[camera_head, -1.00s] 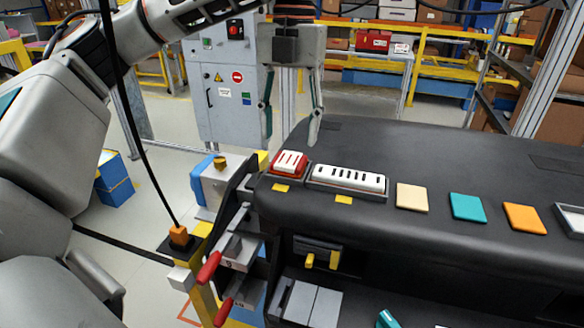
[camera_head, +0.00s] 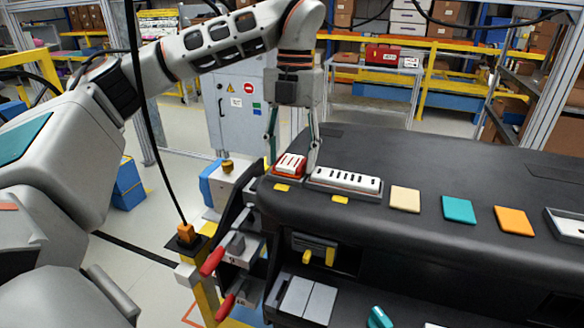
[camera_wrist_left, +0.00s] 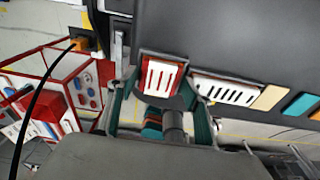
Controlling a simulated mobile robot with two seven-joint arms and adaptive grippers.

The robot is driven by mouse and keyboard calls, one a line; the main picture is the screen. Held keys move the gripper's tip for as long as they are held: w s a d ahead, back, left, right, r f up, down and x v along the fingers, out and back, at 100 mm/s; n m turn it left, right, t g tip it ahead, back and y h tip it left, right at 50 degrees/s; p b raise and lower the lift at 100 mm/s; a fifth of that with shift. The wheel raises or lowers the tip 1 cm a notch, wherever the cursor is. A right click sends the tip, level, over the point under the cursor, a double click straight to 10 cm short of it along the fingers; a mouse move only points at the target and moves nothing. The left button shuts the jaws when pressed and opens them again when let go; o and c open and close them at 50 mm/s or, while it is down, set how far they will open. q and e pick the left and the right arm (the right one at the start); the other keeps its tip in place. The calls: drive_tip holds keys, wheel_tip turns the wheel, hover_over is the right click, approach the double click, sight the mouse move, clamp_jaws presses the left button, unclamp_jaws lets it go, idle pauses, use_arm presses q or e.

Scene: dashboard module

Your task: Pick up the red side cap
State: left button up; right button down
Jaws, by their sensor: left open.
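The red side cap (camera_head: 290,165) has a white slotted top and sits at the left end of the black dashboard (camera_head: 420,240). It also shows in the left wrist view (camera_wrist_left: 161,80). My left gripper (camera_head: 292,168) points down over the cap and is open. In the head view one finger is at the cap's left and the other at its right. In the left wrist view the fingers (camera_wrist_left: 160,110) spread to both sides of the cap. I cannot tell whether they touch it. My right gripper is not in view.
A white slotted vent (camera_head: 345,181) sits close right of the cap. Beige (camera_head: 405,199), teal (camera_head: 459,209) and orange (camera_head: 514,221) tiles lie farther right. Red-handled clamps (camera_head: 213,260) stand at the dashboard's left end. The dashboard's back surface is clear.

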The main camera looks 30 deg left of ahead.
use_arm(q)
drive_tip(key=c, duration=0.8)
drive_tip(key=shift+c, duration=0.3)
drive_tip(key=shift+r, duration=0.1)
